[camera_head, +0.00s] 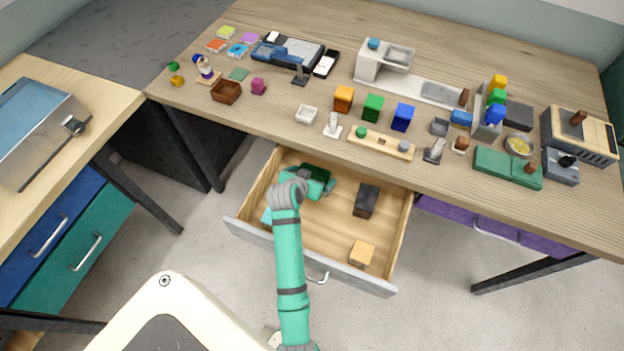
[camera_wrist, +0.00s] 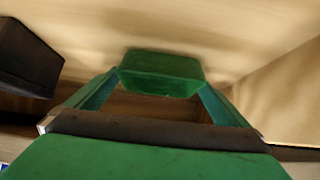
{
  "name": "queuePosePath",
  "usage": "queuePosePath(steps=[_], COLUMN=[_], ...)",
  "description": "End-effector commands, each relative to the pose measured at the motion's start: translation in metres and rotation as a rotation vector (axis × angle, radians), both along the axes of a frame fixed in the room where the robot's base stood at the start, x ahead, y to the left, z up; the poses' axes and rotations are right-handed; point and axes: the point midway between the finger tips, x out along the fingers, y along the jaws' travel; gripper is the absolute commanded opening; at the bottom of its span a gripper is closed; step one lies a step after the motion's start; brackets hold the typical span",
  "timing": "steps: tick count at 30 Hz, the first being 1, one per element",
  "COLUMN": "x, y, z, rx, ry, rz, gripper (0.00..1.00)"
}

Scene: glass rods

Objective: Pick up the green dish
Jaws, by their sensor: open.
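The green dish (camera_head: 317,171) lies in the open wooden drawer, near its back left corner under the table edge. My teal gripper (camera_head: 318,187) reaches down into the drawer right at the dish and hides part of it. In the wrist view the dish (camera_wrist: 160,66) sits straight ahead, at the far end between the two teal fingers. My gripper (camera_wrist: 160,86) is open, with one finger toward each side of the dish. I cannot tell whether the fingers touch it.
The drawer (camera_head: 310,255) also holds a black box (camera_head: 367,199), seen at left in the wrist view (camera_wrist: 27,60), and a tan block (camera_head: 362,253). The drawer's middle floor is clear. Its walls and the crowded tabletop (camera_head: 300,150) above its back edge bound the space.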

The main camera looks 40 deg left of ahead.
Motion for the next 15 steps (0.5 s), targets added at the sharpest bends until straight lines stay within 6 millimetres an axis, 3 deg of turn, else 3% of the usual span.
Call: queuePosePath(steps=[2, 7, 15], x=[0.0, -0.0002, -0.0005], y=[-0.0003, -0.0003, 0.0002], z=[0.0001, 0.0001, 0.0007], rx=[-0.001, 0.0, 0.001], ry=[0.0, 0.0, 0.0], rz=[-0.001, 0.0, 0.001], gripper=[1.0, 0.62, 0.59])
